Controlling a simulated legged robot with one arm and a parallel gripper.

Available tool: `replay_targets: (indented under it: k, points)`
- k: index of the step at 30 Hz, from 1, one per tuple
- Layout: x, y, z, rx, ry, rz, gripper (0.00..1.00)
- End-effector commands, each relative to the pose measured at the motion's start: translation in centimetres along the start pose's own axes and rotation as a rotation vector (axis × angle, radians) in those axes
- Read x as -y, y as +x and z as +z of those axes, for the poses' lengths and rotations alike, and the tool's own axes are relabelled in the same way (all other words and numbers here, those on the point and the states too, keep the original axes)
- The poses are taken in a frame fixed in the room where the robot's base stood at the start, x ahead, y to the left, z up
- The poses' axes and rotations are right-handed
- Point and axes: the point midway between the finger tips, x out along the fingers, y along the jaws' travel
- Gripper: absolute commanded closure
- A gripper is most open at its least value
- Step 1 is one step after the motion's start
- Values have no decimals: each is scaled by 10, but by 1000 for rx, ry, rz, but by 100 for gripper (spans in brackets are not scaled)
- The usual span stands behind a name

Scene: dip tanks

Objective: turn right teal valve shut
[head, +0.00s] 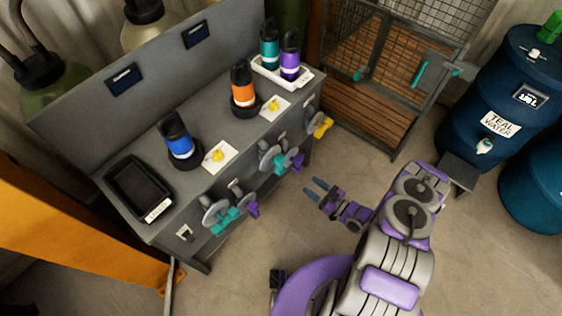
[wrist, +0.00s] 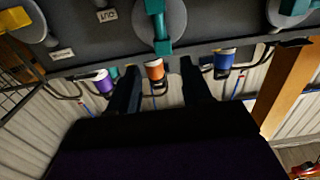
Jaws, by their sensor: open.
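The right teal valve (head: 281,162) is on the front of the grey bench, with a grey round disc and a purple handle beside it. In the wrist view, which appears upside down, its teal handle (wrist: 157,28) is a bar running up and down the picture in front of the disc. My gripper (head: 313,189) is open and empty, to the right of this valve and apart from it. In the wrist view its two dark fingers (wrist: 160,72) are spread, below the handle in the picture. A left teal valve (head: 222,222) sits further left on the bench front.
A yellow valve (head: 320,125) is at the bench's right end. Bottles and a black tray (head: 140,187) are on the bench top (head: 207,135). A mesh cage (head: 392,75) and a blue drum (head: 515,85) stand to the right. The floor around my gripper is clear.

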Motion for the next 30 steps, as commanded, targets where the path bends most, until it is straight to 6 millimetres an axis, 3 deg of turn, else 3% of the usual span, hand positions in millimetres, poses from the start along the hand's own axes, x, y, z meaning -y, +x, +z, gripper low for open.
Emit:
replay_targets:
  k: [21, 30]
  points:
    - [2, 126, 3, 2, -1, -6, 51]
    - [1, 159, 2, 2, -3, -3, 51]
